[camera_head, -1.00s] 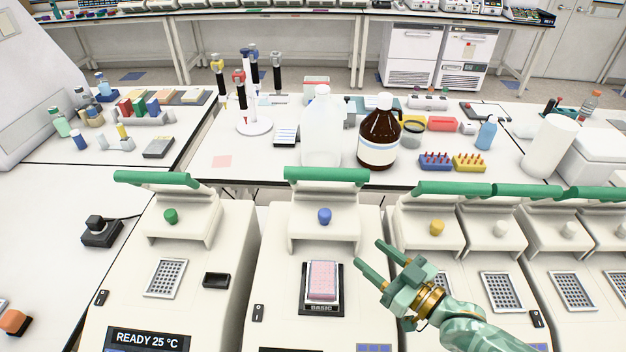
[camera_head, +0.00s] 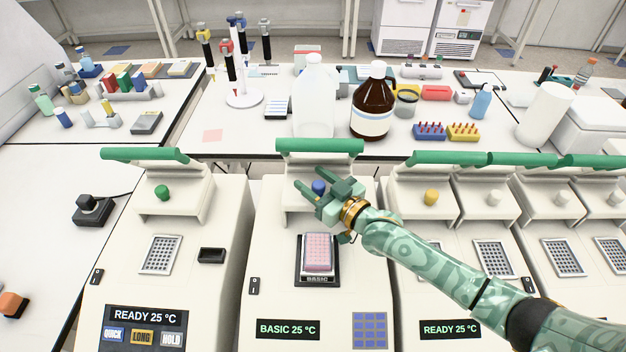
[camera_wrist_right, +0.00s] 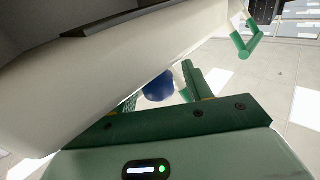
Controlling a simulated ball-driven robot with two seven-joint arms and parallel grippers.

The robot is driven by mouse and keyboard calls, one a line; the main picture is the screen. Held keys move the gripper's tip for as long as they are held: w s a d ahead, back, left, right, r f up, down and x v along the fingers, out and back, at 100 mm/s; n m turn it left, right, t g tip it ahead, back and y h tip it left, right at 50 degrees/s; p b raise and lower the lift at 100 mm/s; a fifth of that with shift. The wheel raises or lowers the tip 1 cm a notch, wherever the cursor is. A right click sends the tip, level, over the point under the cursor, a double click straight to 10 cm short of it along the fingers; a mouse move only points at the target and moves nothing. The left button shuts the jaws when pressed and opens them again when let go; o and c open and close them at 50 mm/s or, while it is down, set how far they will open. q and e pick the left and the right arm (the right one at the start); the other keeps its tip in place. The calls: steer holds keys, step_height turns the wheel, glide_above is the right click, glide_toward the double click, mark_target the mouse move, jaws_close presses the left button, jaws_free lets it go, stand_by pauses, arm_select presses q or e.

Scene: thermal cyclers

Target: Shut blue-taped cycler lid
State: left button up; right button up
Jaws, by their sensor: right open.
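The middle cycler (camera_head: 262,290) has a raised lid (camera_head: 337,205) with a green bar (camera_head: 320,146) on top and a blue knob (camera_head: 318,187) on its front face. I cannot make out any blue tape. A pink plate (camera_head: 318,252) sits in its block, and its screen reads BASIC 25 °C. My right gripper (camera_head: 301,177) is open in front of the raised lid, at the blue knob. In the right wrist view the blue knob (camera_wrist_right: 158,88) shows between the two spread fingers; I cannot tell whether they touch it. My left gripper is not in view.
A cycler with a green knob (camera_head: 162,193) stands to the left, and one with a yellow knob (camera_head: 432,197) to the right, both lids raised. Behind are a white jug (camera_head: 314,105) and a brown bottle (camera_head: 370,115) on a bench.

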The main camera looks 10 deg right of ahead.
steer(key=shift+w+a, duration=0.15)
steer(key=shift+w, duration=0.15)
jaws_close()
steer(key=s+p, duration=0.2)
steer(key=s, duration=0.1)
steer(key=s+a+p, duration=0.1)
steer(key=s+p, duration=0.1)
steer(key=s, duration=0.1)
steer(key=s+p, duration=0.2)
steer(key=s, duration=0.1)
steer(key=shift+a+r, duration=0.2)
steer(key=shift+a, duration=0.2)
steer(key=s+p, duration=0.1)
steer(key=s, duration=0.1)
steer(key=s+a+p, duration=0.1)
steer(key=s, duration=0.2)
steer(key=shift+s+f, duration=0.2)
steer(key=shift+s+a, duration=0.15)
steer(key=shift+s, duration=0.2)
steer(key=shift+f, duration=0.15)
